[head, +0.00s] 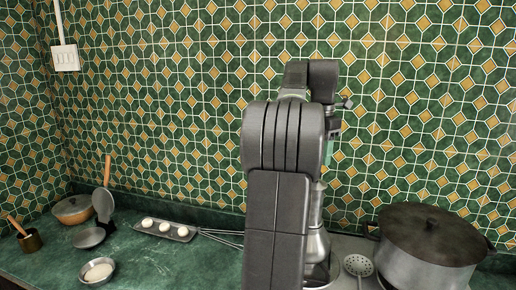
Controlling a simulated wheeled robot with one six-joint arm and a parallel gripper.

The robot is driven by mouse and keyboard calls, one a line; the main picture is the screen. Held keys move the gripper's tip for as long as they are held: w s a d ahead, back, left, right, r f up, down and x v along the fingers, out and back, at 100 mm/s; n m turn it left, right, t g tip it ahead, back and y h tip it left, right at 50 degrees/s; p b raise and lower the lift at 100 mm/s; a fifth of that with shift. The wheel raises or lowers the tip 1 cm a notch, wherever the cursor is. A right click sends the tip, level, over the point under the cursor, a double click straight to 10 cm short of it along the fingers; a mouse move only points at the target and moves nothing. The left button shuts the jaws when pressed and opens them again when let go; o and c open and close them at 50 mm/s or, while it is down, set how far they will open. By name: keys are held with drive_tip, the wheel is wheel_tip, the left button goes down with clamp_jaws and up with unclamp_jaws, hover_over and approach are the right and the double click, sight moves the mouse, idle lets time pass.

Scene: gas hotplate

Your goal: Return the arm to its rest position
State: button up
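My arm stands upright in the middle of the head view, its dark grey links in front of the tiled wall. The arm bends near the top, and its far part is mostly behind the nearer links. Small parts of the wrist end show at the right edge of the arm. The fingers of my gripper are hidden, so I cannot see whether it is open or shut or whether it holds anything.
A large lidded pot (428,262) stands at the right. A metal vessel (317,240) is partly behind my arm, beside a skimmer (358,266). On the green counter at left are a tray of dough balls (150,232), a bowl (97,272) and an open press (88,238).

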wheel_tip(320, 180, up, 6)
drive_tip(key=p, duration=0.2)
wheel_tip(320, 180, down, 12)
drive_tip(key=shift+f+b, duration=0.1)
drive_tip(key=shift+b, duration=1)
wheel_tip(320, 180, up, 2)
drive_tip(key=shift+w+p, duration=0.1)
drive_tip(key=shift+p, duration=0.5)
drive_tip(key=shift+f+b, duration=0.1)
drive_tip(key=shift+b, duration=1.35)
drive_tip(key=shift+r+p, duration=0.45)
drive_tip(key=shift+r, duration=0.45)
drive_tip(key=shift+a, duration=0.1)
